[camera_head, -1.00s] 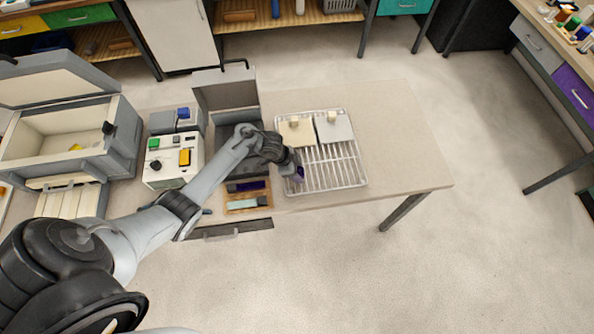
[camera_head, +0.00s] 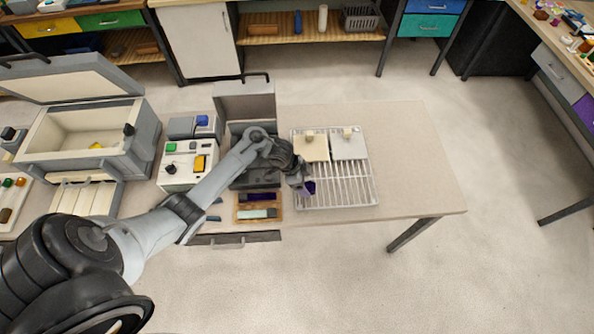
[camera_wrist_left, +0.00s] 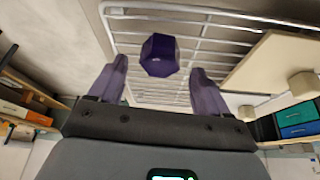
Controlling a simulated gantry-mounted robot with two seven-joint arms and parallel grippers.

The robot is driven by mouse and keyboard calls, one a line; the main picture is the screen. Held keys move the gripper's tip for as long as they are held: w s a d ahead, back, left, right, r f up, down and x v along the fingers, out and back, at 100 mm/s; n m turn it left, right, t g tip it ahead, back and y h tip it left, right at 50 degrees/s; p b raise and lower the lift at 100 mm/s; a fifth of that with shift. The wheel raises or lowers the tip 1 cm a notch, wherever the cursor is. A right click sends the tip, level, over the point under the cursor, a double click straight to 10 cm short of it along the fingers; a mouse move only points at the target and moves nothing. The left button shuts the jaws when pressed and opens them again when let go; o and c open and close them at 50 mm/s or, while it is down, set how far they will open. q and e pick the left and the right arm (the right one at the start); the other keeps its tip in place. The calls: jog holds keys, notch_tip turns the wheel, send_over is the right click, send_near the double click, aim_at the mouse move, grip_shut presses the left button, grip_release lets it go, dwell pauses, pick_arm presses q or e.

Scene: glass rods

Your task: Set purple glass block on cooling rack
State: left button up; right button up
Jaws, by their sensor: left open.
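The purple glass block (camera_head: 309,188) is at the front left part of the wire cooling rack (camera_head: 353,202). In the left wrist view the faceted dark purple block (camera_wrist_left: 159,55) stands over the rack's wires (camera_wrist_left: 225,44), in the gap between my fingers and slightly beyond their tips. My left gripper (camera_wrist_left: 158,67) is open, with a finger on each side of the block and visible gaps between. In the head view my left gripper (camera_head: 304,183) is small and partly hides the block. My right gripper does not show.
A wooden tray (camera_head: 258,219) with dark and pale strips is left of the rack. The table's right side (camera_head: 412,165) is clear.

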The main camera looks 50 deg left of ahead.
pick_arm(q)
jog(key=p+v, duration=0.1)
jog(key=v, duration=0.7)
jog(key=s+d+n+t+y, duration=0.25)
jog(key=s+d, duration=0.35)
jog(key=d, duration=0.4)
jog(key=s+d+r+n+g, duration=0.1)
jog(key=s+d+r+n, duration=0.1)
jog(key=s+r, duration=0.2)
jog(key=s+d+r+n+g, duration=0.1)
jog(key=s+r, duration=0.3)
jog(key=s, duration=0.6)
jog(key=shift+d+n+y, duration=0.35)
jog(key=shift+d+n, duration=0.2)
jog(key=shift+n, duration=0.3)
